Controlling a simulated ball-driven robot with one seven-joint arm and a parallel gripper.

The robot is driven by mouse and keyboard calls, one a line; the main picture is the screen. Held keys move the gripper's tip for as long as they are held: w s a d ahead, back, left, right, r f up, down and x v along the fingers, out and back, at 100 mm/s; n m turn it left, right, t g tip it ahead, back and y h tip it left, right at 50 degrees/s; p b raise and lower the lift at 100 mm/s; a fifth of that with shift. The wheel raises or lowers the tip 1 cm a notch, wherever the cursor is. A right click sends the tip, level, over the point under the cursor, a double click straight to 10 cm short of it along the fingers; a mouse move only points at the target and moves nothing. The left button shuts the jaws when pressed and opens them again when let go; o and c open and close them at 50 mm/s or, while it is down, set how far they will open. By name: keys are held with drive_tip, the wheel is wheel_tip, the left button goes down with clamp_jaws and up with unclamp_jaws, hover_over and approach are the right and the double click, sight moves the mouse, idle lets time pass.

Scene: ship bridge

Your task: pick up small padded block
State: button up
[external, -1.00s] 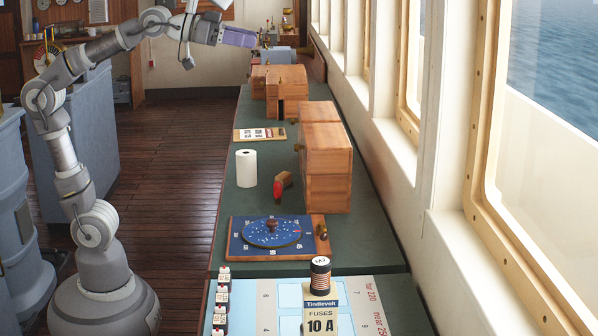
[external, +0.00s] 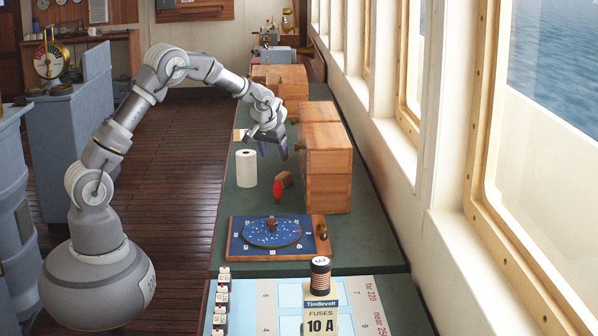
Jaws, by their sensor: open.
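A small brown block-like piece (external: 285,179) lies on the green counter beside the wooden box, with a small red piece (external: 278,191) at its near end. It may be the padded block, but padding is too small to make out. My gripper (external: 273,151) is over the counter, pointing down, with its purple fingers apart and nothing seen between them. It appears above and behind the brown piece, clear of it.
A white paper roll (external: 246,169) stands to the left of the brown piece, and a wooden box (external: 327,168) to its right. A blue dial board (external: 270,240) lies nearer. The fuse holder (external: 320,300) stands in front.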

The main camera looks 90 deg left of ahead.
sight(280, 177)
drive_tip(key=b+x, duration=0.3)
drive_tip(key=x, duration=0.7)
drive_tip(key=shift+d, duration=0.15)
drive_tip(key=shift+s+r, duration=0.1)
drive_tip(key=shift+c, duration=0.7)
drive_tip(key=c, duration=1)
